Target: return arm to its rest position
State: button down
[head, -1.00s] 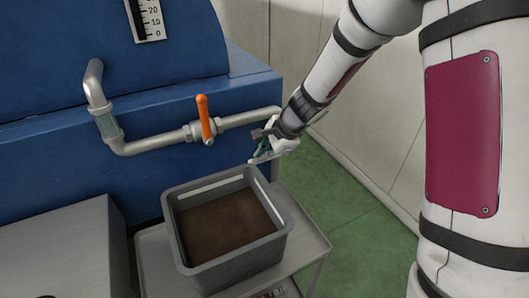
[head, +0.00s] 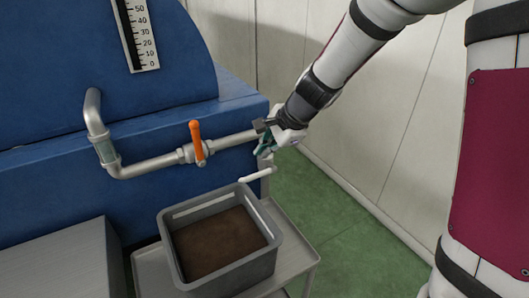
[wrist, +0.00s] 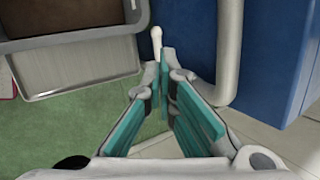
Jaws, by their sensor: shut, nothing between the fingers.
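My gripper (head: 264,147) is at the right end of the blue machine, beside the pipe's end and above the grey crate. It is shut and empty. In the wrist view its teal-padded fingers (wrist: 166,72) come together at the tips, with nothing held. My arm reaches down to it from the upper right. The orange valve lever (head: 197,141) stands near upright, across the silver pipe (head: 147,166), and is apart from my gripper. A white spout (head: 257,174) shows just below my gripper.
The grey crate (head: 168,244) with brown contents stands on a grey cart (head: 301,260). The blue machine (head: 60,168) fills the left, with a scale (head: 137,35) on it. A pale wall (head: 395,110) rises at the right. Green floor (head: 330,215) lies between.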

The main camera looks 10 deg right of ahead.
jog(key=s+d+r+n+h, duration=0.1)
jog(key=s+r+n, duration=0.8)
jog(key=s, duration=0.6)
jog(key=s+d+r+n+h, duration=0.1)
jog(key=s+d+n, duration=0.2)
jog(key=s, duration=0.4)
jog(key=s+d+r+n+h, duration=0.1)
jog(key=s+d+n+h, duration=0.1)
jog(key=s, duration=0.5)
jog(key=shift+s+d+r+n, duration=0.15)
jog(key=shift+d+r+n, duration=0.3)
jog(key=shift+d, duration=0.2)
